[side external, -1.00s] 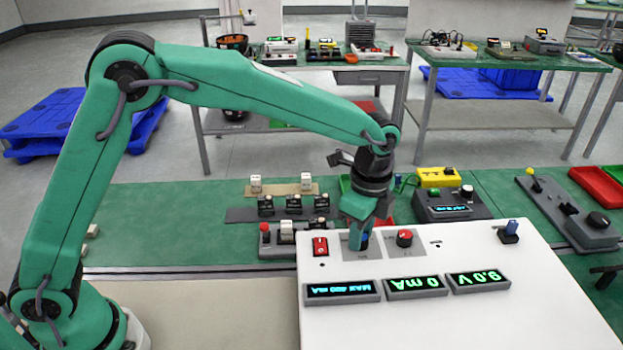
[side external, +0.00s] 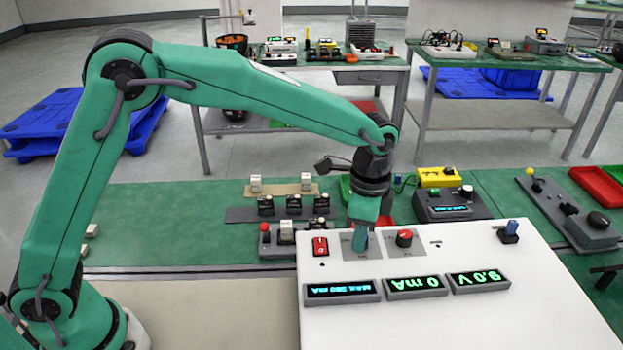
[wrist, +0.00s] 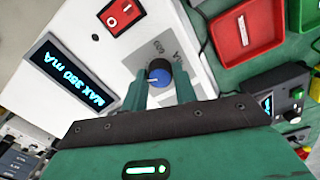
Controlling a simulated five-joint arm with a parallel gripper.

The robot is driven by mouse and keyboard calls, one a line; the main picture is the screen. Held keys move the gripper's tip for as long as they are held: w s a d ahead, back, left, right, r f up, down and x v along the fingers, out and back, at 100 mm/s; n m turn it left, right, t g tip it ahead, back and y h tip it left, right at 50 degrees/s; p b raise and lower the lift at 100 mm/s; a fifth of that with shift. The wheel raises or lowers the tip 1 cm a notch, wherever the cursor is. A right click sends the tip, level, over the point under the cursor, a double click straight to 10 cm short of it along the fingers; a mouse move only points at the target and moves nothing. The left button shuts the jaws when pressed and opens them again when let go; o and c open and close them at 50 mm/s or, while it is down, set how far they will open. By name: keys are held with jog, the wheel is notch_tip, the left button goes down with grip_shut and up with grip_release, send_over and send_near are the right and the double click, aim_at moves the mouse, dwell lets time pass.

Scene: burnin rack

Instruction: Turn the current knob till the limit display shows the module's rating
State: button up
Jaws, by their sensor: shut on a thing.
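The current knob (wrist: 159,73) is blue with a pale pointer mark, on a grey plate of the white panel in the wrist view. My gripper (wrist: 160,88) is shut on it, one finger at each side; in the side view my gripper (side external: 360,246) hides it. The limit display (wrist: 72,77) reads MAX 350 mA in the wrist view; it also shows upside down in the side view (side external: 342,291). Small dark modules (side external: 294,205) stand in a rack behind the panel. No rating is readable on them.
A red knob (side external: 404,238) sits close right of my gripper, and a red rocker switch (side external: 320,246) close left. Other displays read 0 mA (side external: 416,285) and 9.0 V (side external: 480,280). A blue-topped part (side external: 510,230) stands at the panel's right. The panel's front is clear.

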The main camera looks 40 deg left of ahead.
jog(key=o, duration=1)
jog(key=shift+w+r, duration=0.2)
jog(key=shift+r, duration=3.75)
